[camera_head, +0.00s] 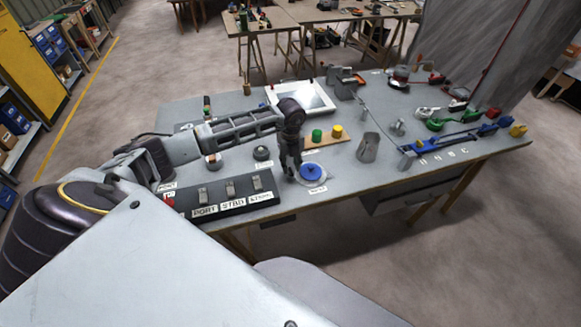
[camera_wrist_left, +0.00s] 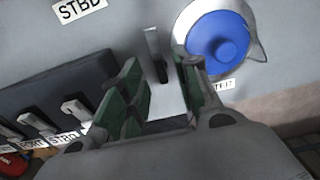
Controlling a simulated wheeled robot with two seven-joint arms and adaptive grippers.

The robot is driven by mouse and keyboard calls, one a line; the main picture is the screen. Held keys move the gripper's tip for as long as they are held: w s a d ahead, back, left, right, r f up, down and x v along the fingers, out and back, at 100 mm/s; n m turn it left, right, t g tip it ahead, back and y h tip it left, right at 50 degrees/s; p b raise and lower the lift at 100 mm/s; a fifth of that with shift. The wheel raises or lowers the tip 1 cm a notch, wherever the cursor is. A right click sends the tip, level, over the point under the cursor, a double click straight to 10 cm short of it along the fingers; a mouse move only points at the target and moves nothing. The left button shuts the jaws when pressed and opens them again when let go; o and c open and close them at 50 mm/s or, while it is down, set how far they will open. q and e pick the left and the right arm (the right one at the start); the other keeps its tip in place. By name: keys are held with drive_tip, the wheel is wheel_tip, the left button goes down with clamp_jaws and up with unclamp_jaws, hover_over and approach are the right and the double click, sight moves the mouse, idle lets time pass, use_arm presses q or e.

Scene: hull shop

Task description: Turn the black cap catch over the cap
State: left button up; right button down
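The round blue cap (camera_head: 311,171) sits on a pale round base near the table's front edge. It also shows in the left wrist view (camera_wrist_left: 218,42), at the upper right beside the fingers. A small dark upright lever (camera_wrist_left: 155,48), which looks like the cap catch, stands left of the cap, just beyond the gap between my fingers. I cannot tell whether they touch it. My left gripper (camera_head: 291,174) points down just left of the cap; its green-padded fingers (camera_wrist_left: 160,88) are apart. In the head view it hides the catch. My right gripper is not in view.
A black switch box (camera_head: 226,195) with several levers stands left of the gripper. Green (camera_head: 317,135) and yellow (camera_head: 337,131) pieces stand behind the cap on a wooden strip. A grey metal cup (camera_head: 368,148) stands to the right. A white-framed panel (camera_head: 301,98) lies farther back.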

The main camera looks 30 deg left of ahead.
sight(290, 170)
use_arm(q)
drive_tip(key=shift+f, duration=1.2)
clamp_jaws()
